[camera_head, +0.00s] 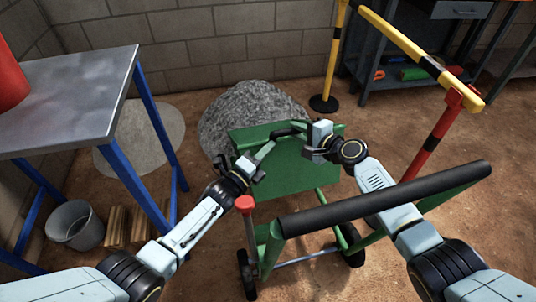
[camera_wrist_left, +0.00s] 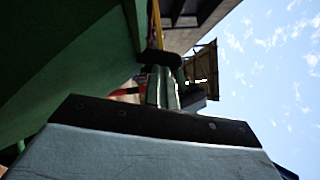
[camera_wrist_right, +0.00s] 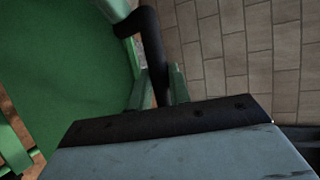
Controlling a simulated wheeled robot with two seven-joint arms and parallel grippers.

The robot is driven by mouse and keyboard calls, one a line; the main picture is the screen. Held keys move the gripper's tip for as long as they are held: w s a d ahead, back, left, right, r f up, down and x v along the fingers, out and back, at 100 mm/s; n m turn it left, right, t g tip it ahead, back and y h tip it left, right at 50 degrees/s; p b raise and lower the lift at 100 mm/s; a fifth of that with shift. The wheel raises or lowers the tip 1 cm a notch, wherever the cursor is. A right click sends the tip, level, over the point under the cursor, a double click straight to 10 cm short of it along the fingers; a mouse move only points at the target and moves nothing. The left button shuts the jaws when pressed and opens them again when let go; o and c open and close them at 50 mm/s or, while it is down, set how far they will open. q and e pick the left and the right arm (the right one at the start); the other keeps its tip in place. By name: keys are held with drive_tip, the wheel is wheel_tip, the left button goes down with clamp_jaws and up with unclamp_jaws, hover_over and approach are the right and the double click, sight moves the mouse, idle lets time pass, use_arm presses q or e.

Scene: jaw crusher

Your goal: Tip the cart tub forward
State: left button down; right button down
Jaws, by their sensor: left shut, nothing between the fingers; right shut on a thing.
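The green cart tub (camera_head: 295,178) shows as a broad flat panel in the middle of the head view, in front of a grey gravel heap (camera_head: 250,108). Its tilt is hard to tell, and its inside is hidden. A black-gripped tub handle (camera_head: 288,131) runs along its upper edge; this handle also shows in the right wrist view (camera_wrist_right: 150,40). My right gripper (camera_head: 308,149) is shut on the tub handle near its right end. My left gripper (camera_head: 254,170) is shut and empty beside the tub's left side. Green tub surface (camera_wrist_left: 70,60) fills the left of the left wrist view.
A metal table (camera_head: 75,95) and a bucket (camera_head: 75,225) are left. A yellow-black barrier (camera_head: 400,45) stands right.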

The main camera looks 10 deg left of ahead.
use_arm(q)
drive_tip(key=shift+w+a+r, duration=0.2)
drive_tip(key=shift+w+r, duration=0.25)
drive_tip(key=shift+r, duration=0.15)
use_arm(e)
drive_tip(key=shift+s+d+f, duration=0.1)
drive_tip(key=shift+s+f, duration=0.1)
use_arm(q)
drive_tip(key=shift+r, duration=0.1)
use_arm(e)
drive_tip(key=c, duration=1.4)
unclamp_jaws()
drive_tip(key=shift+s+d+f, duration=0.1)
use_arm(q)
drive_tip(key=shift+d, duration=0.15)
use_arm(e)
drive_tip(key=shift+o, duration=0.5)
